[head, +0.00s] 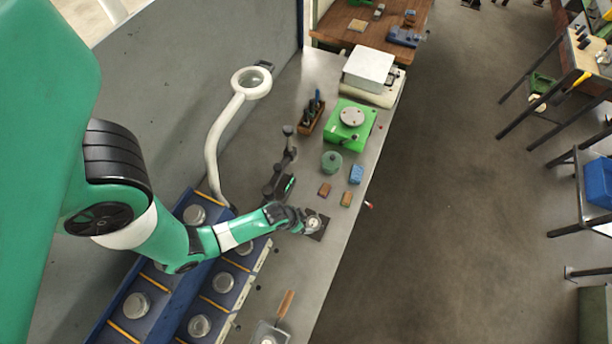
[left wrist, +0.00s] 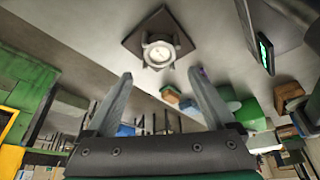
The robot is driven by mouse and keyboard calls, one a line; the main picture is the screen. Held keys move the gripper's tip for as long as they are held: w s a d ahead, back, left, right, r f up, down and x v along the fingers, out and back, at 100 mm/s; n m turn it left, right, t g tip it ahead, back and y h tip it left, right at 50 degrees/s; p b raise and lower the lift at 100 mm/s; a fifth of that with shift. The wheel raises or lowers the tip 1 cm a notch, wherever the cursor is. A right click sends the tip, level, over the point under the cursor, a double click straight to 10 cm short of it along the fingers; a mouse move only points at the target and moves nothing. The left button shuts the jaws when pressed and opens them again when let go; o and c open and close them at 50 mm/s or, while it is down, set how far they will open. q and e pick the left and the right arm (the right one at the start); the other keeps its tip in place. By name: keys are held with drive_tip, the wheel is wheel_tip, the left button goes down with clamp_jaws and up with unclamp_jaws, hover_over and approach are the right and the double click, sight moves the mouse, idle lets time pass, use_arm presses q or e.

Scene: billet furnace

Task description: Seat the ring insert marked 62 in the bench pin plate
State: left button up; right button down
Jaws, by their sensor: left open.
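The pin plate, a dark square (head: 320,235), lies on the grey bench in the head view and shows at the top of the left wrist view (left wrist: 164,22). A round metal ring insert with a pale face (left wrist: 158,54) is at the plate's middle, with short prongs around it. Its marking is too small to read, and I cannot tell whether it sits fully down. My left gripper (left wrist: 161,74) is open with nothing between its fingers. It is beside the plate, its fingertips pointing toward the insert and apart from it. My right gripper is not in view.
A black device with a green display (head: 283,187), small blocks (head: 347,199), a green jar (head: 331,161) and a magnifier lamp (head: 250,82) stand beyond the plate. A wooden-handled tool (head: 285,304) lies nearer.

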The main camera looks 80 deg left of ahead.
use_arm(q)
drive_tip(key=shift+s+d+r, duration=0.15)
drive_tip(key=shift+s+r, duration=0.15)
drive_tip(key=shift+r, duration=0.35)
